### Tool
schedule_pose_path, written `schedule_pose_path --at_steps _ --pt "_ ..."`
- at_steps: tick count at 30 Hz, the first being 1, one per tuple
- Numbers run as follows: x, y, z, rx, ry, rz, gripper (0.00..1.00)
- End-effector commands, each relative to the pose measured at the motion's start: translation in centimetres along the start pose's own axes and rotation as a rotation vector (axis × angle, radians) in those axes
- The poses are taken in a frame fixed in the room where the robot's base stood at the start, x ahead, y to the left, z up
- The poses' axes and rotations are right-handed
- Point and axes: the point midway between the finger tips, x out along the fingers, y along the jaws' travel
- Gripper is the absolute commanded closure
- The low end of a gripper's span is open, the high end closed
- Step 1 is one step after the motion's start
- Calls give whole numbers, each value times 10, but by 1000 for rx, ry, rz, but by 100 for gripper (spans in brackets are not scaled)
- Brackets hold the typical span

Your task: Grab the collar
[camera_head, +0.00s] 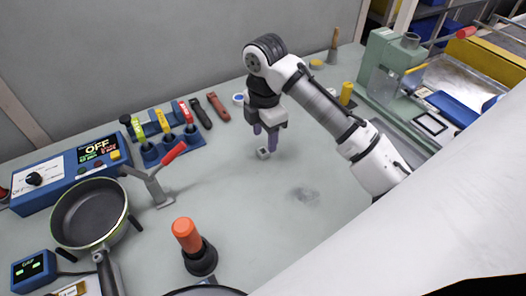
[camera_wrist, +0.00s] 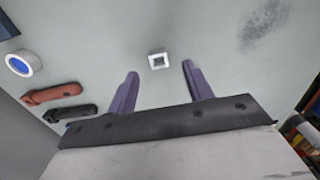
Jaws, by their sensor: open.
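The collar appears to be the small pale square piece (camera_head: 263,154) with a square opening, lying on the grey worktop. It also shows in the wrist view (camera_wrist: 152,63), a little beyond the fingertips and roughly between them. My gripper (camera_head: 265,137) points down just above it, with its two purple fingers apart. In the wrist view my gripper (camera_wrist: 160,69) is open with nothing between the fingers. I cannot tell the exact height of the fingertips over the piece.
A red-handled clamp (camera_head: 160,180), a pan (camera_head: 90,212) and an orange-topped tool (camera_head: 188,236) stand to the left and front. A blue rack (camera_head: 172,147) and a red (camera_head: 218,106) and a black tool (camera_head: 202,113) lie behind left. The worktop around the collar is clear.

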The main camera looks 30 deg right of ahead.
Motion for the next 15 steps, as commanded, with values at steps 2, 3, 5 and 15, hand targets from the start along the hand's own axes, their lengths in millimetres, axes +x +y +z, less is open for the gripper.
schedule_pose_path --at_steps 2,3,5,15 --pt "9 0 1 1 1 -3 49" --pt "15 1 1 2 2 -2 49" --pt "24 2 1 2 1 -2 49" --pt "46 2 1 0 1 1 49"
